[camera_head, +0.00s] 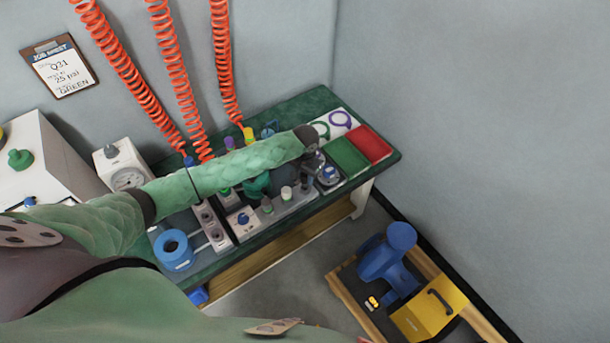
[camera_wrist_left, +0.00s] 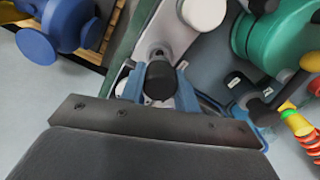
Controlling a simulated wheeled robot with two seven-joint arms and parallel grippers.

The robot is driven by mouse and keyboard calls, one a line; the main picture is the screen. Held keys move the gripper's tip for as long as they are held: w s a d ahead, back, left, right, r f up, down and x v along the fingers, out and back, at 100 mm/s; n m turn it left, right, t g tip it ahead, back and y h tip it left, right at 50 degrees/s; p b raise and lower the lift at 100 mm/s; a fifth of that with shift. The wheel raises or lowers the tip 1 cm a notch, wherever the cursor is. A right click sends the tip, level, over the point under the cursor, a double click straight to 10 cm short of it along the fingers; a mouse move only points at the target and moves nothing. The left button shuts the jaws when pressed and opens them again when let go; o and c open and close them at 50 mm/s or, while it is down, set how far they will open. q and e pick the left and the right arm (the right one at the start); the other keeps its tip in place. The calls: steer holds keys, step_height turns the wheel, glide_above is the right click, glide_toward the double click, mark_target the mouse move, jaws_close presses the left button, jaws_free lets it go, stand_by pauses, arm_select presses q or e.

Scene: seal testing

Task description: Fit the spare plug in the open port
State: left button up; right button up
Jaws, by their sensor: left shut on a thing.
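My left gripper (camera_head: 318,172) is over the right part of the green bench, with my forearm crossing above the bench. In the left wrist view its blue fingers (camera_wrist_left: 160,92) are shut on a black round-ended plug (camera_wrist_left: 160,78). The plug is over or at one end of a pale block; I cannot tell whether it is seated in it. A white-topped plug (camera_wrist_left: 203,12) stands further along that block. The open port cannot be made out. My right gripper is not in view.
A green tray (camera_head: 345,157) and a red tray (camera_head: 370,144) lie right of the gripper. A green round fitting (camera_wrist_left: 268,38) is close by in the wrist view. Orange coiled hoses (camera_head: 170,75) hang behind. A blue machine (camera_head: 388,262) stands on the floor, right.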

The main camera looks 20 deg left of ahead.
arm_select(q)
steer(key=shift+p, duration=0.5)
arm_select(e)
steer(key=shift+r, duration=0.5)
arm_select(q)
steer(key=shift+f, duration=1.4)
stand_by(0.6)
steer(key=o, duration=1.1)
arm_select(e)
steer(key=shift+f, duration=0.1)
